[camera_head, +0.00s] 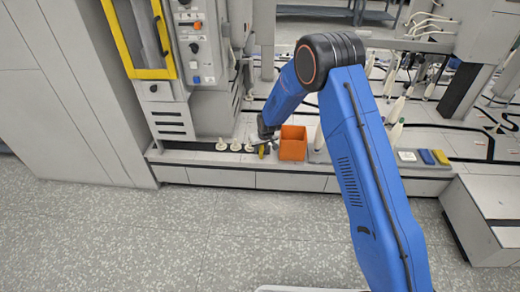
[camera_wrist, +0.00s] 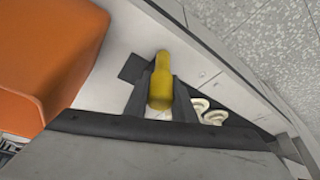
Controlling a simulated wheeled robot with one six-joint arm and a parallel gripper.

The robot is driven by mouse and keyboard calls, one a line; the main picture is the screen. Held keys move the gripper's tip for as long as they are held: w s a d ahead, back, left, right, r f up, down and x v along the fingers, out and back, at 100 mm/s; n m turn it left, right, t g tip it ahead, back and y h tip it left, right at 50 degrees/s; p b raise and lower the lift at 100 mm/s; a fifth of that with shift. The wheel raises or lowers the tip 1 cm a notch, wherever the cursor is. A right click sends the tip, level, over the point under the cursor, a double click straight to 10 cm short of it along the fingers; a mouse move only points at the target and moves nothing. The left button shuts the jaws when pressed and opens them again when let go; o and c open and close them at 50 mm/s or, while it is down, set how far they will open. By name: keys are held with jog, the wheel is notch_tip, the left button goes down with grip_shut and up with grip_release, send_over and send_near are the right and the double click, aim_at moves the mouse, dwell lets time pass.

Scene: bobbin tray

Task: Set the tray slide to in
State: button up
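A yellow handle (camera_wrist: 160,85), shaped like a small bottle, stands at a dark plate (camera_wrist: 131,68) on the pale ledge in the wrist view. I take it to be the tray slide's handle. In the head view a small yellow piece (camera_head: 262,151) shows just left of the orange bin. My gripper (camera_wrist: 162,82) is at the handle, with one dark finger on each side of it. Whether the fingers press on it cannot be made out. In the head view the arm and wrist hide most of the gripper. The slide's position is not clear.
The orange bin (camera_head: 293,143) stands close right of my gripper and fills the left of the wrist view. Several cream bobbins (camera_head: 235,146) stand left of it. Blue and yellow blocks (camera_head: 426,156) lie further right. The floor in front is clear.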

grip_shut()
jog(key=a, duration=2.3)
jog(key=o, duration=0.9)
grip_release()
jog(key=v, duration=1.7)
jog(key=shift+s+r, duration=0.1)
jog(key=shift+r, duration=0.1)
